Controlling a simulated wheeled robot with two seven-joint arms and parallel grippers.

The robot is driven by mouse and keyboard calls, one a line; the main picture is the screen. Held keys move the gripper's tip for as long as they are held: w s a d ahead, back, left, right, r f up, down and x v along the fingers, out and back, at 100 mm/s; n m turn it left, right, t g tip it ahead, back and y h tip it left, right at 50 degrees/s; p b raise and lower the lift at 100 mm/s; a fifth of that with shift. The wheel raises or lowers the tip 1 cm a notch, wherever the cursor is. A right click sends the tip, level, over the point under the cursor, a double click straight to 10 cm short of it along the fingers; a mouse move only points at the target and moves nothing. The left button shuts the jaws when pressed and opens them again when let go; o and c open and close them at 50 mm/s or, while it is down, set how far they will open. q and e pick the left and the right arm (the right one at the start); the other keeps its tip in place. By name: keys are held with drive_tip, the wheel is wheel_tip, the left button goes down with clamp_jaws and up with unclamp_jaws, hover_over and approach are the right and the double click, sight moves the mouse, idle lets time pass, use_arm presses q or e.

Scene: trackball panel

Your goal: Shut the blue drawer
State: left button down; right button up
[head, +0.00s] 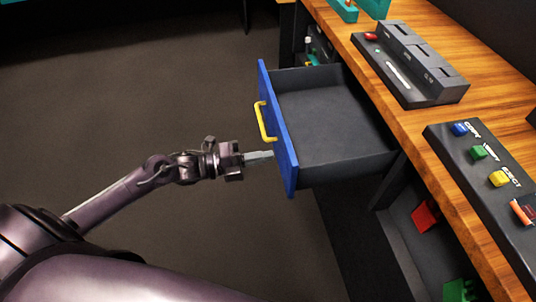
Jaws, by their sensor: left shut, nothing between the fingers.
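The blue drawer stands open under the wooden desk in the head view. Its blue front (278,130) with a yellow handle (264,121) faces left, and its grey inside looks empty. My left gripper (268,155) is shut and empty. Its fingertips are at the outer face of the blue front, below the handle in the picture. I cannot tell whether they touch it. My right gripper is not in view.
The wooden desk (407,121) runs along the right. It bears a dark panel with blue, green and yellow buttons (480,152) and a dark block with slots (410,62). A lower compartment holds a red piece (425,216) and a green piece (459,290). The floor at left is clear.

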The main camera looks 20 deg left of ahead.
use_arm(q)
drive_tip(key=shift+w+d, duration=0.35)
drive_tip(key=shift+d, duration=0.3)
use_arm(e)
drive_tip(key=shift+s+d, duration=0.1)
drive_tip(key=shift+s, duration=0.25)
use_arm(q)
drive_tip(key=shift+w, duration=0.1)
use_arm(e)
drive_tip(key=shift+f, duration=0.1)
